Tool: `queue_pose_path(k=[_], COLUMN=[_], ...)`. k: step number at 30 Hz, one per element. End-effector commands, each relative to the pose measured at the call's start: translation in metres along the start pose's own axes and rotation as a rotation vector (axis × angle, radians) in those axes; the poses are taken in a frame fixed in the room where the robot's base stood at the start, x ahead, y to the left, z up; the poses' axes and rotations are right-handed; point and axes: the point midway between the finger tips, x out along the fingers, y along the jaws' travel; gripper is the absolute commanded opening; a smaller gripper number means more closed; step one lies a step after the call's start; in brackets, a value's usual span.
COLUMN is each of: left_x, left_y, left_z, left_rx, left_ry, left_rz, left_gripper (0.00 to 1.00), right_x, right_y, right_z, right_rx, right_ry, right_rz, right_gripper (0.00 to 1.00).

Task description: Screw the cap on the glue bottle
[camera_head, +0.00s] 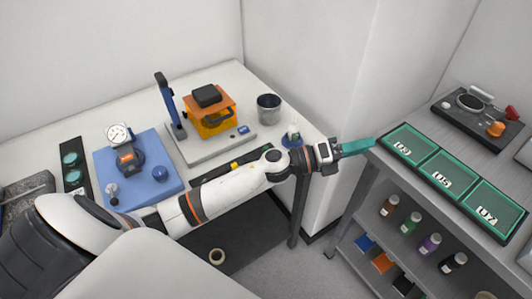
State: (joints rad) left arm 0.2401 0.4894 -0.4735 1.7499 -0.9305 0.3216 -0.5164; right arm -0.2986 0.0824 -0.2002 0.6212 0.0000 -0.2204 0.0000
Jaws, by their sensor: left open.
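A small white bottle-like thing with a pointed top (293,132) stands in a round blue base at the right end of the white table. It looks like the glue bottle, but it is too small to be sure. I cannot make out a separate cap. My left gripper (358,147) has teal fingers and is open. It is to the right of the bottle, past the table's edge, with its fingertips near the left corner of the grey bench in the picture. I see nothing held in it. My right gripper is not in view.
The white table (95,119) holds a blue plate with a dial gauge (117,133), an orange-boxed instrument (211,117) and a metal cup (268,108). The grey bench bears green trays (447,169); several small bottles (411,223) stand on its shelf. A tape roll (217,256) lies lower down.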

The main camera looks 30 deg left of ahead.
Motion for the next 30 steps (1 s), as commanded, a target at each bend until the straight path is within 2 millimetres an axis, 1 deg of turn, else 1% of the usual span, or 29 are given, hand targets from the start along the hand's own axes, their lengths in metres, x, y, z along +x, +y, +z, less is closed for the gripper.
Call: queue_pose_path(k=[1, 4, 7, 10, 11, 13, 14, 15, 17, 18, 21, 24, 25, 27, 30], left_x=[0.005, 0.006, -0.006, -0.028, -0.037, -0.06, -0.07, -0.085, -0.106, -0.12, -0.151, -0.173, -0.177, -0.185, -0.189], left_y=[0.011, 0.022, 0.018, 0.002, -0.004, -0.018, -0.023, -0.029, -0.035, -0.037, -0.038, -0.035, -0.034, -0.031, -0.03], left_z=[0.004, 0.019, 0.027, 0.022, 0.018, 0.001, -0.008, -0.021, -0.044, -0.058, -0.092, -0.116, -0.121, -0.129, -0.133], left_rx=[0.147, 0.432, 0.699, 0.941, 1.007, 1.143, 1.194, 1.251, 1.318, 1.348, 1.386, 1.392, 1.391, 1.387, 1.383], left_ry=[-0.11, -0.348, -0.593, -0.849, -0.928, -1.113, -1.191, -1.295, -1.438, -1.527, -1.71, -1.833, -1.86, -1.9, -1.925], left_rz=[0.035, 0.088, 0.112, 0.102, 0.092, 0.055, 0.036, 0.005, -0.048, -0.083, -0.173, -0.24, -0.256, -0.28, -0.293], left_gripper=[0.42, 0.42, 0.42, 0.42, 0.42, 0.42, 0.42, 0.42, 0.42, 0.42, 0.42, 0.42, 0.42, 0.42, 0.42], right_x=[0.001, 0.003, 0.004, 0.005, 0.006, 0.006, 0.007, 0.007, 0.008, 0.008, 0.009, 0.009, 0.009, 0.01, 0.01], right_y=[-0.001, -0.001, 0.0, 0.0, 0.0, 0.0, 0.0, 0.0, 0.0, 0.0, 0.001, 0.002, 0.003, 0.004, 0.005], right_z=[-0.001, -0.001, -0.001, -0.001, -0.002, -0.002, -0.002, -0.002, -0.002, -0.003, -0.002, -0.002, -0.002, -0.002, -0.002], right_rx=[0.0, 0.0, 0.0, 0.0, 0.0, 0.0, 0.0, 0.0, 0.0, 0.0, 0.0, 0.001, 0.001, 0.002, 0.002], right_ry=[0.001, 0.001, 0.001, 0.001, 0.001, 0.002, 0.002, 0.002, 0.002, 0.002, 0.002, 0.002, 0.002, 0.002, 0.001], right_rz=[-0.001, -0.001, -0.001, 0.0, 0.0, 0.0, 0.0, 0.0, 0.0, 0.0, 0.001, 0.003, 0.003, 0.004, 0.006], right_gripper=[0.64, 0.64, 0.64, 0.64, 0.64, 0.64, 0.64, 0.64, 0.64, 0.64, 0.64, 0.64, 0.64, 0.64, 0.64])
